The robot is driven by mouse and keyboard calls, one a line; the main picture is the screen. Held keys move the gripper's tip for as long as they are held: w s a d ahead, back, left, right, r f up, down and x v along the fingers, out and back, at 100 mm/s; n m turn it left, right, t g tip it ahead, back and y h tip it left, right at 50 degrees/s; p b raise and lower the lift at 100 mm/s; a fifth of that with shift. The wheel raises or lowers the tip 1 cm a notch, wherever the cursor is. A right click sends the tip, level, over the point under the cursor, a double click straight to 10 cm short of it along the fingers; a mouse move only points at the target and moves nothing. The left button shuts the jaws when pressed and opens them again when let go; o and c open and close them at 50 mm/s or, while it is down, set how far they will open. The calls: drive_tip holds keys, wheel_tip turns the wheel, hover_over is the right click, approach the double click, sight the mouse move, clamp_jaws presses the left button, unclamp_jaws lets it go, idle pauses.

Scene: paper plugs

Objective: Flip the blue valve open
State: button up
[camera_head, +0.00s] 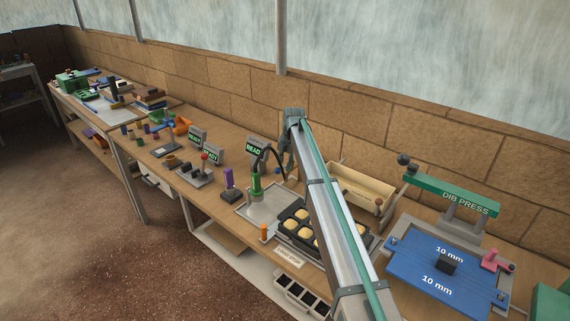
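My arm crosses the picture from the bottom right up to the middle. My gripper (285,163) hangs below the raised end of the arm, near the bench's back side. It is small and partly hidden by the arm, so its fingers cannot be told apart. Nothing held shows.
A long wooden bench (148,168) runs along a stone wall. Beside my arm are a dark tray (290,223) of yellow pieces, a green-topped nozzle (257,187) and a purple piece (229,178). A green press (450,193) with a blue plate (415,257) stands right.

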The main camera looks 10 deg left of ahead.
wheel_tip(320, 180, up, 12)
drive_tip(key=s+d, duration=0.1)
drive_tip(key=d, duration=0.1)
drive_tip(key=shift+f, duration=0.15)
drive_tip(key=shift+s, duration=0.1)
